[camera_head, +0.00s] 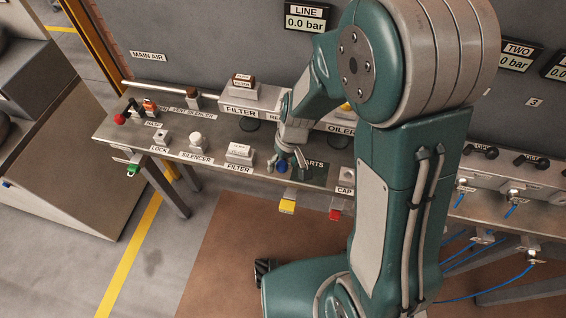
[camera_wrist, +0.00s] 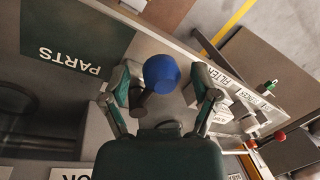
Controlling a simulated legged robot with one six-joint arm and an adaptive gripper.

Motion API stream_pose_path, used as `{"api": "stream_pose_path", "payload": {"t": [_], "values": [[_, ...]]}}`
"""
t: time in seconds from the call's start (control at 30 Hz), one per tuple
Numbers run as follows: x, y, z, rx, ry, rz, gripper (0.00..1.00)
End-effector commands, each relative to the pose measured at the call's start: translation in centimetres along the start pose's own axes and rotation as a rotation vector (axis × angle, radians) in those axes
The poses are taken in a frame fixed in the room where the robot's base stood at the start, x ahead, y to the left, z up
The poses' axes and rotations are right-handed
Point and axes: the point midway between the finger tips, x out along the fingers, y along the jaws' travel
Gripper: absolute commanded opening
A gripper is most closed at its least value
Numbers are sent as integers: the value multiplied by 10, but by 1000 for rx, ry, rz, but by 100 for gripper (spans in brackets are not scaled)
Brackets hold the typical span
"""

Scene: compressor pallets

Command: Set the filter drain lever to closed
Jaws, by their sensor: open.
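My gripper (camera_head: 291,160) hangs low over the front of the bench, fingers pointing down, beside the dark PARTS mat (camera_head: 316,174). It is open in the wrist view (camera_wrist: 163,85). A round blue piece (camera_wrist: 160,72) shows between the fingers, with a darker stem below it. It also shows under the gripper in the head view (camera_head: 281,166). I cannot tell whether either finger touches it. The FILTER unit (camera_head: 241,109) stands at the back of the bench, with a dark bowl under it. No lever is clearly labelled as the filter drain, so its setting cannot be told.
Yellow (camera_head: 288,205), red (camera_head: 335,214) and green (camera_head: 133,169) pieces stick out at the bench front. A white FILTER block (camera_head: 240,151) and a SILENCER piece (camera_head: 197,140) stand left of my gripper. My arm hides the bench's right-middle part.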

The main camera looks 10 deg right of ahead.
Motion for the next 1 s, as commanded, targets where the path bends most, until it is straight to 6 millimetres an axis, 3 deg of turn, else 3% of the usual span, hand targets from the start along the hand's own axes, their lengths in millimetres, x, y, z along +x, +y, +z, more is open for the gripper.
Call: {"api": "stream_pose_path", "payload": {"t": [0.23,0.4,1.0], "values": [[1,0,0,0,0,-1,78],[0,1,0,1,1,-1,2],[2,-4,-2,83,15,0,0]]}}
